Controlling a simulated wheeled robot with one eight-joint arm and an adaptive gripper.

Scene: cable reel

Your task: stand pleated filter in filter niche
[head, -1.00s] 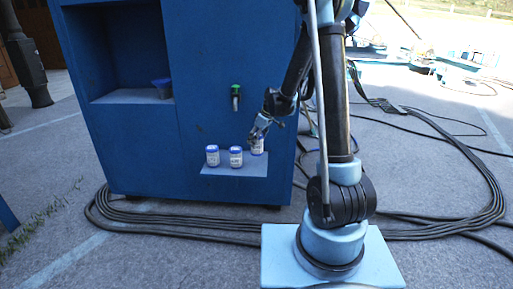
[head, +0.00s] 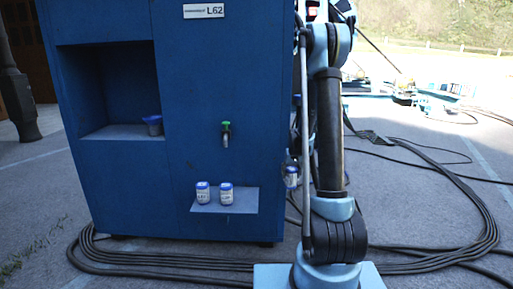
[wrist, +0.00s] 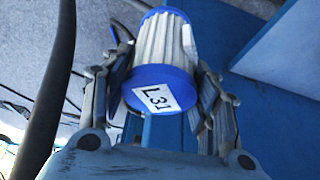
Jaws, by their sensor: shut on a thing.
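My gripper (wrist: 160,85) is shut on a pleated filter (wrist: 163,58), with one finger on each side of it. This filter has white pleats, blue end caps and a label that seems to read L31 on the cap facing the wrist camera. In the head view the held filter (head: 291,179) hangs right of the cabinet's shelf, clear of it; my arm hides much of the gripper. Two similar white filters with blue caps, a left one (head: 203,193) and a right one (head: 226,194), stand upright on the shelf (head: 243,202). The niche (head: 110,133) is an open recess at the cabinet's upper left.
A small dark blue cup-like object (head: 154,125) stands at the niche's right side. A green-topped tap (head: 226,134) sticks out of the blue cabinet (head: 190,60) above the shelf. Black cables (head: 455,200) lie on the ground around the cabinet's foot and to the right.

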